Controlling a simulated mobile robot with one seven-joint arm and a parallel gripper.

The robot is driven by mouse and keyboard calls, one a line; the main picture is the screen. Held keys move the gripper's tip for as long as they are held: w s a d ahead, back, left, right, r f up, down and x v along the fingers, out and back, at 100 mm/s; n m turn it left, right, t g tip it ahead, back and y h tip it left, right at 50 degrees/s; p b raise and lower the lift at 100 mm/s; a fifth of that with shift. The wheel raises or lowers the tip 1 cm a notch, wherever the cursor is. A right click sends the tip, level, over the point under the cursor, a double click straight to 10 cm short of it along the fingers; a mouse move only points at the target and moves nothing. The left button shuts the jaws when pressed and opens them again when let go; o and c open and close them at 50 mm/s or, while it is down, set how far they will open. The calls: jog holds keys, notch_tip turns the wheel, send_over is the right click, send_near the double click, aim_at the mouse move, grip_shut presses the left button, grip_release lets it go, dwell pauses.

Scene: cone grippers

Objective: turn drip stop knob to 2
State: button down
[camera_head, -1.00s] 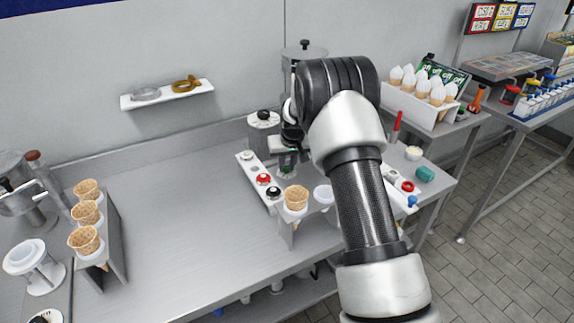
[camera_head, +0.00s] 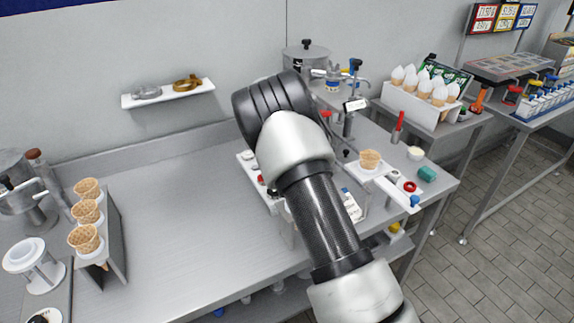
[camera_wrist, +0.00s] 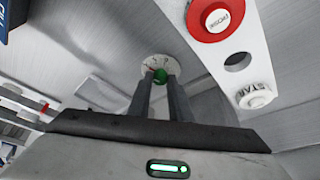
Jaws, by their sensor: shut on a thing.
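A small green knob (camera_wrist: 160,75) sits in front of a round white dial (camera_wrist: 153,63) with numbers around its rim in the wrist view. A short red mark shows at the dial's left; which number the knob points to is too small to tell. The two dark fingers of my gripper (camera_wrist: 160,84) stand on either side of the knob and are shut on it. The fingers hide the knob's lower part. In the head view my arm hides the gripper, knob and dial.
A cone (camera_head: 370,159) stands in a holder right of my arm. The counter (camera_head: 190,215) left of my arm is largely clear.

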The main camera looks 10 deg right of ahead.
jog(key=shift+m, duration=0.5)
jog(key=c, duration=1.6)
grip_release()
jog(key=shift+a+r, duration=0.1)
jog(key=v, duration=1.7)
jog(key=shift+w+a+r+p, duration=0.15)
jog(key=shift+w+a+p, duration=0.05)
jog(key=shift+w+p, duration=0.1)
jog(key=shift+s, duration=0.1)
